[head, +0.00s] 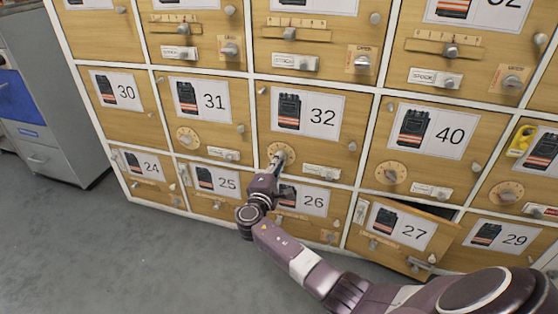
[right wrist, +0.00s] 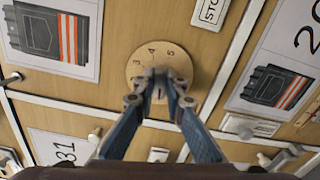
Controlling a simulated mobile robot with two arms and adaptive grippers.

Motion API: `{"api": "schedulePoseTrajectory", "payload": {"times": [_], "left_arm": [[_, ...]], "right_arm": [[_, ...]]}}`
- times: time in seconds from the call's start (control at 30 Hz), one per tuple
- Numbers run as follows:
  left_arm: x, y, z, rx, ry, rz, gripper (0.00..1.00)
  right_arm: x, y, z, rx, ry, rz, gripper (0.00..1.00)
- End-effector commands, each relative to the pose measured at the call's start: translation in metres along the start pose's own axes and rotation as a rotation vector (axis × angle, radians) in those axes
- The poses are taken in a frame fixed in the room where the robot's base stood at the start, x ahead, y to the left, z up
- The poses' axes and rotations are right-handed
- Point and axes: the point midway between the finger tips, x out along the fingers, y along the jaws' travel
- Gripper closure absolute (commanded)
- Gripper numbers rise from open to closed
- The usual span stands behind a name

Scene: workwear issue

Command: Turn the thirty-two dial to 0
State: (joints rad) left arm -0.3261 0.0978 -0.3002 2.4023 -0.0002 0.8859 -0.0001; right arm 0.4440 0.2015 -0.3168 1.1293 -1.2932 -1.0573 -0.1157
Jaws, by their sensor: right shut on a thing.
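The thirty-two dial (head: 283,148) is a round wooden disc on the door labelled 32 (head: 322,117), below its vest picture. It also shows in the right wrist view (right wrist: 158,50), where the digits 3, 4 and 5 can be read; the rest of the scale is hidden by my fingers. My right gripper (head: 276,163) reaches up to the dial from below. In the right wrist view its two blue-grey fingers (right wrist: 160,88) are closed together on the dial's knob, which they mostly cover. My left gripper is not in view.
A STOCK plate (head: 322,172) sits right of the dial. Door 27 (head: 402,232) stands ajar at lower right. Neighbouring doors 31 (head: 215,103) and 40 (head: 450,129) carry similar dials. A grey cabinet (head: 45,95) stands at left; the floor (head: 110,255) in front is clear.

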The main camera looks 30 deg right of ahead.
Motion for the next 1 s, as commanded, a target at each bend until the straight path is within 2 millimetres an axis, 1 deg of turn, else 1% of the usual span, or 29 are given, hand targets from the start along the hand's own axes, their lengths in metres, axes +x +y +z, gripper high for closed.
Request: {"api": "schedulePoseTrajectory", "payload": {"times": [0.37, 0.4, 0.53, 0.83, 0.93, 1.0], "left_arm": [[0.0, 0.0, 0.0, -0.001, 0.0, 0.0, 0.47], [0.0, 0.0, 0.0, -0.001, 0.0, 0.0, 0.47], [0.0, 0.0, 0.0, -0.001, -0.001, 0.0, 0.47], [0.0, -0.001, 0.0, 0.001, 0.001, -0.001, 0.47], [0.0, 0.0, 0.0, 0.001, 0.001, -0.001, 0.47], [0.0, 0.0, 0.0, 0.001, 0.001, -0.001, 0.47]], "right_arm": [[0.0, -0.001, -0.001, -0.008, 0.002, 0.0, 1.0], [0.0, -0.001, -0.001, -0.008, 0.002, 0.0, 0.86], [0.0, -0.001, -0.001, -0.007, 0.001, 0.0, 0.72], [-0.002, -0.001, 0.0, -0.006, 0.001, 0.0, 0.72], [-0.01, -0.001, -0.001, -0.006, 0.002, -0.001, 0.72], [-0.02, -0.001, -0.001, -0.005, 0.003, -0.001, 0.72]]}}
